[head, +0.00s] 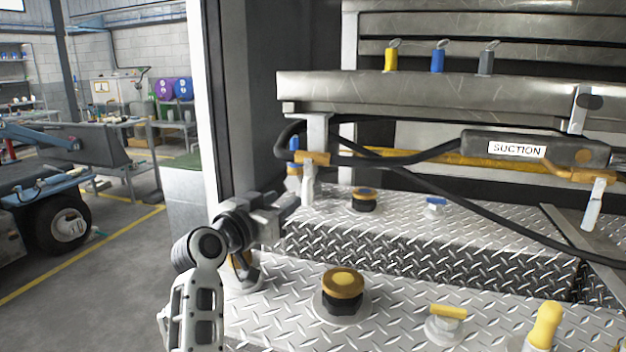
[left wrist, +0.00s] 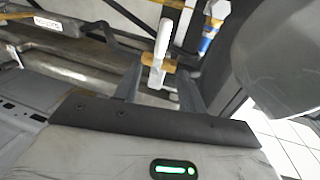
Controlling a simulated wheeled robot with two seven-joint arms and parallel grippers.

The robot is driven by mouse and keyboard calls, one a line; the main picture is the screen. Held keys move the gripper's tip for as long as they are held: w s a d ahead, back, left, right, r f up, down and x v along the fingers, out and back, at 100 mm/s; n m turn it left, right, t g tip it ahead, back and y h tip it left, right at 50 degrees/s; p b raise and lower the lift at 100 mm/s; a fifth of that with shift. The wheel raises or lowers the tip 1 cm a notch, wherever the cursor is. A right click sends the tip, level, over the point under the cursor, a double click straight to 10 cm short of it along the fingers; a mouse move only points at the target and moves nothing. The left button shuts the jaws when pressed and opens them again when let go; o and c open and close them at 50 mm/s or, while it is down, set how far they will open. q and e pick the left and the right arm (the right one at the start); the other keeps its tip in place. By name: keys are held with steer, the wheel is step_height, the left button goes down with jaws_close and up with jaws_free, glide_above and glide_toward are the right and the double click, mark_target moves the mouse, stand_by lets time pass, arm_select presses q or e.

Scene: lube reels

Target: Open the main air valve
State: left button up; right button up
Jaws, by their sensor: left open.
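A brass valve (head: 313,158) with a white lever handle (head: 308,183) hangs under the left end of the metal beam, beside a blue fitting (head: 294,148). No label shows on it, so I cannot tell if it is the main air valve. The handle points down in the head view. My left gripper (head: 297,201) is open, close to this handle. In the left wrist view, the white handle (left wrist: 161,40) and brass body (left wrist: 158,62) appear between and beyond the two fingers (left wrist: 159,78). I cannot tell whether a finger touches. My right gripper is out of view.
A second brass valve with a white handle (head: 593,203) hangs at the right by the SUCTION cylinder (head: 535,148). A black hose (head: 465,208) crosses the bay. Capped ports (head: 343,284) stand on the diamond-plate deck (head: 278,318) below.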

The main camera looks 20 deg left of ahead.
mark_target(305, 186)
arm_select(q)
steer(key=x, duration=1.2)
steer(key=shift+w+d+f, duration=0.1)
steer(key=shift+w+f, duration=0.05)
steer(key=shift+w, duration=0.2)
jaws_close()
